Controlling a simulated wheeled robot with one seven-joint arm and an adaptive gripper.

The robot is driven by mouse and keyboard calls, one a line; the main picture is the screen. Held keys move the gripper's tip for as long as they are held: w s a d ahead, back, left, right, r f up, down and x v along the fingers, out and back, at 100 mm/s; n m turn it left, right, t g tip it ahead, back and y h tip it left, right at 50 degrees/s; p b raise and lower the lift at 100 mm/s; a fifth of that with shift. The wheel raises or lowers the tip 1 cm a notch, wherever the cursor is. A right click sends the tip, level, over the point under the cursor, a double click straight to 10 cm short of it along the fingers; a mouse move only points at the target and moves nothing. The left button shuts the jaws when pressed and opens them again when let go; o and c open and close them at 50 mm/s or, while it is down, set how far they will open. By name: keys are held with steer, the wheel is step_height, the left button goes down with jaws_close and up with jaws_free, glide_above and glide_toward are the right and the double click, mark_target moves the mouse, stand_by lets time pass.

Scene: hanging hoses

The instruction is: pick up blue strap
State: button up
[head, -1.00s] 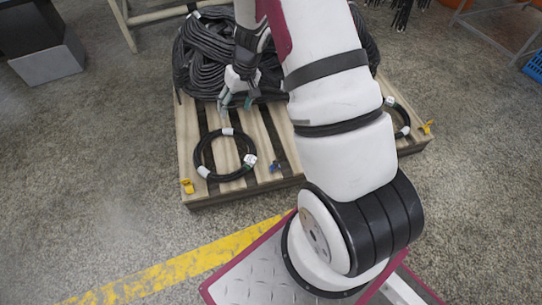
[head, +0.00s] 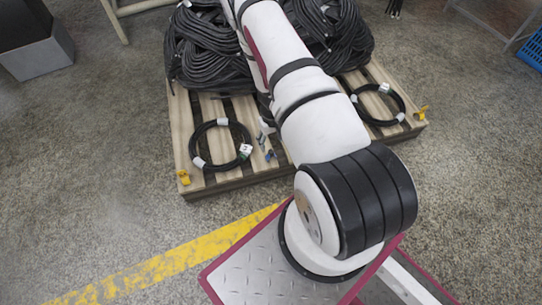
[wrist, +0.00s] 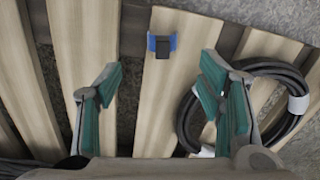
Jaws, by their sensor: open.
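The blue strap (wrist: 163,44) is a small blue piece with a black block on it. In the wrist view it lies on the pallet slats, above and between my fingertips. In the head view the blue strap (head: 269,155) is a small spot near the pallet's front edge, right of the left hose coil. My gripper (wrist: 160,85) is open, with nothing between its green-padded fingers, and the strap is apart from them. In the head view my gripper (head: 263,138) shows only partly, beside my arm and just behind the strap.
The wooden pallet (head: 182,125) carries large black hose piles at the back. A thin coil (head: 198,140) lies left of the strap and another (head: 403,98) right. Yellow pieces (head: 183,177) (head: 421,112) sit at the front corners.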

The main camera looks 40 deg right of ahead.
mark_target(271, 151)
steer(key=shift+s+a+f+b, duration=0.1)
steer(key=shift+f+b, duration=0.7)
steer(key=shift+f, duration=1.05)
steer(key=shift+s+a+f+b, duration=0.1)
steer(key=shift+f+b, duration=0.7)
steer(key=shift+f, duration=1.05)
steer(key=c, duration=1)
